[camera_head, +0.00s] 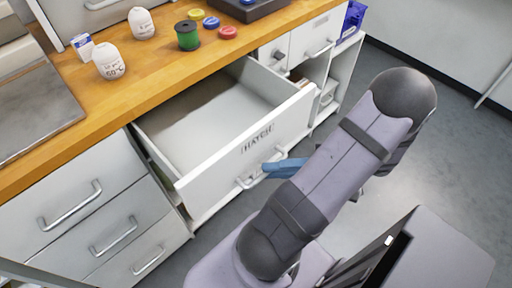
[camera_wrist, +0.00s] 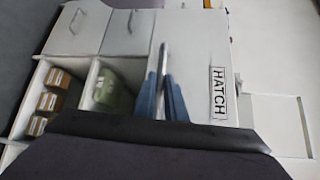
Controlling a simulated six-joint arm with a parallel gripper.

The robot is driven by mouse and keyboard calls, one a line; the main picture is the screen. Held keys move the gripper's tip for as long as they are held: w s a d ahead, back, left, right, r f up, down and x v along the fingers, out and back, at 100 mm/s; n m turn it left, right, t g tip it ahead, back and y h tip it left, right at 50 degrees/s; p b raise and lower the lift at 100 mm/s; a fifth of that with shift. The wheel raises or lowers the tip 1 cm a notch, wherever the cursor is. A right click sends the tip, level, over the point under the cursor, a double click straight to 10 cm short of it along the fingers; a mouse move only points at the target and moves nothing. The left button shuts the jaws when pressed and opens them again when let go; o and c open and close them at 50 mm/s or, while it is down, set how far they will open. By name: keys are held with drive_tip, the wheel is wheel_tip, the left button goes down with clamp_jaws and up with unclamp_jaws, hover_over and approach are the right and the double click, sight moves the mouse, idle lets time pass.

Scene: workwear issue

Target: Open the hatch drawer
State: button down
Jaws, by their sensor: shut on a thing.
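The hatch drawer (camera_head: 230,150), a white drawer with a HATCH label (camera_head: 257,138) on its front, stands pulled well out from under the wooden worktop. Its inside shows and looks empty. The drawer front also shows in the wrist view (camera_wrist: 195,35), with the label (camera_wrist: 218,93) turned sideways. My gripper (camera_head: 267,168) has blue fingers at the drawer's metal handle (camera_head: 244,183). In the wrist view the fingers (camera_wrist: 162,82) are shut on the handle (camera_wrist: 163,55). Part of the handle is hidden by the fingers.
The wooden worktop (camera_head: 120,95) carries white containers (camera_head: 110,60), a green spool (camera_head: 187,36) and several coloured discs. Closed drawers (camera_head: 65,205) stand to the left. Open shelves in the wrist view hold boxes (camera_wrist: 48,103) and a green item (camera_wrist: 112,92). Grey floor (camera_head: 450,130) is clear at right.

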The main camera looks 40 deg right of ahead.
drive_tip(key=shift+s, duration=1.55)
drive_tip(key=c, duration=1.8)
unclamp_jaws()
drive_tip(key=shift+d, duration=0.1)
drive_tip(key=shift+v, duration=3.6)
